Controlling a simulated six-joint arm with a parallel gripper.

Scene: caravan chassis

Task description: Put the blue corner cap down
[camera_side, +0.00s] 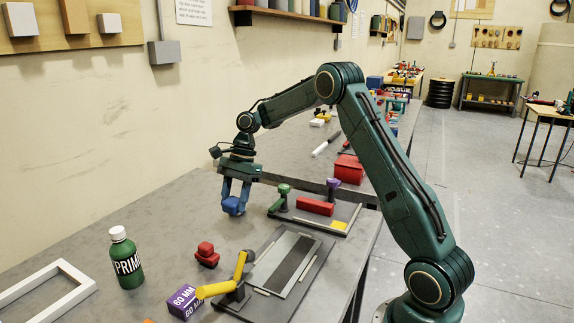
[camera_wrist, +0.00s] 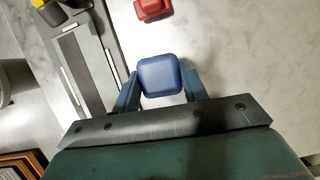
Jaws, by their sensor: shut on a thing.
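The blue corner cap (camera_side: 233,206) is a small rounded block between the fingers of my gripper (camera_side: 235,193). My gripper is shut on it, with one finger on each side. In the wrist view the blue cap (camera_wrist: 160,76) sits between the two fingers of my gripper (camera_wrist: 158,88), over or on the grey bench top. In the side view the cap is low, close to the bench top (camera_side: 160,215); I cannot tell whether it touches.
A red cap (camera_side: 207,255) stands on the bench in front. A chassis fixture (camera_side: 285,262) with a yellow clamp (camera_side: 225,288) lies nearby, and another fixture with a red block (camera_side: 315,206) is to the right. A green PRIM bottle (camera_side: 125,260) stands left. Bare bench lies between.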

